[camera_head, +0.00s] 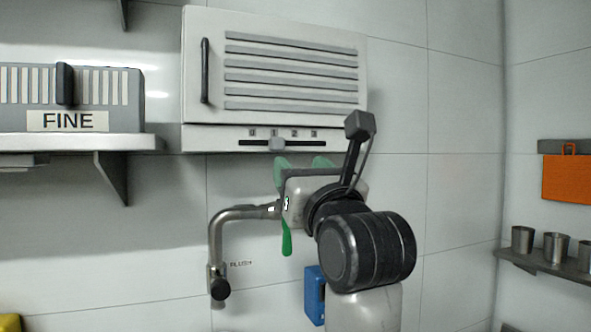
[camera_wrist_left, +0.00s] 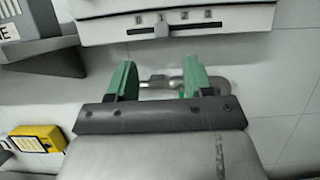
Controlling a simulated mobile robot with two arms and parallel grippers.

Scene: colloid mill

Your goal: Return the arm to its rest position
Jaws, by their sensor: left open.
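My left arm reaches up from the bottom of the head view, in front of the wall. My left gripper (camera_head: 284,208) has green fingers, partly hidden behind its own wrist in the head view. In the left wrist view the two green fingers of the gripper (camera_wrist_left: 160,80) stand apart with nothing held between them. A bent metal pipe (camera_head: 216,240) with a dark end cap comes from behind the gripper. In the left wrist view the pipe (camera_wrist_left: 160,83) shows beyond the finger gap; whether it touches a finger cannot be told. My right gripper is not in view.
A white louvred cabinet (camera_head: 190,120) with a slider (camera_head: 278,144) hangs above the gripper. A shelf (camera_head: 90,143) with a FINE unit (camera_head: 70,100) is at left. A blue object (camera_head: 315,294) is beside my arm. Metal cups (camera_head: 522,240) and an orange board (camera_head: 566,180) are at right.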

